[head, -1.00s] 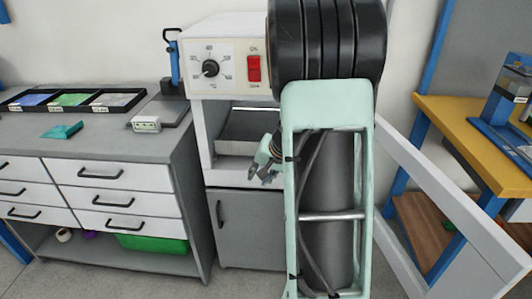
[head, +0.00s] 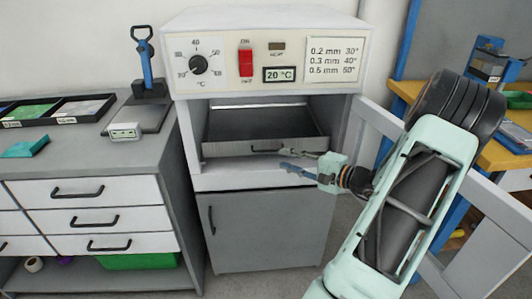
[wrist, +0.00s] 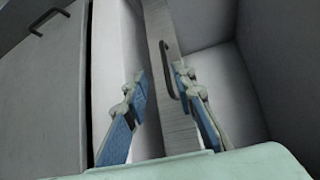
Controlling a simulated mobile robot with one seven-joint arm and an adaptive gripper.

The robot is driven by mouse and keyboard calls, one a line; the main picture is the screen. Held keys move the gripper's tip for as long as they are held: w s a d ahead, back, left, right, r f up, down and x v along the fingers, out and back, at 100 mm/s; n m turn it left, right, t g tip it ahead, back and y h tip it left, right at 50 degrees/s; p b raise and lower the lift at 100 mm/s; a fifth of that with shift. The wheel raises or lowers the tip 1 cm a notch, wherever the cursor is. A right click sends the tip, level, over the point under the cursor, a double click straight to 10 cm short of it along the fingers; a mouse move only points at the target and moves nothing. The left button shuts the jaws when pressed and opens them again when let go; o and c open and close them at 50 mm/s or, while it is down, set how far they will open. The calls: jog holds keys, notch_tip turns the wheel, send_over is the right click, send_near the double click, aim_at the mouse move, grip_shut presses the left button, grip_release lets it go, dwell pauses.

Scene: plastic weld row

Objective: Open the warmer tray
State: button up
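The warmer (head: 181,100) is a white box with a dial, a red switch and a 20 °C display. Its tray (head: 222,150) is grey metal and sits inside the opening below the controls. A dark bar handle (head: 268,152) runs along the tray's front. My gripper (head: 298,162) is open and empty just right of the handle in the head view, fingers pointing left. In the wrist view, the blue-padded fingers (wrist: 158,88) are spread, and the tray handle (wrist: 170,70) shows ahead between them near the right finger. I see no clear contact with the handle.
A grey cupboard door (head: 265,230) is below the warmer. At left, a drawer bench (head: 85,160) holds a parts tray (head: 55,113) and a blue lever tool (head: 147,65).

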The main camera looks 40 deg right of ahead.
jog(key=r+b+x, duration=0.1)
jog(key=x, duration=0.6)
jog(key=shift+w+d+f+b, duration=0.15)
jog(key=shift+d+f+b, duration=0.1)
jog(key=shift+d+b, duration=0.15)
jog(key=shift+a, duration=0.1)
grip_shut()
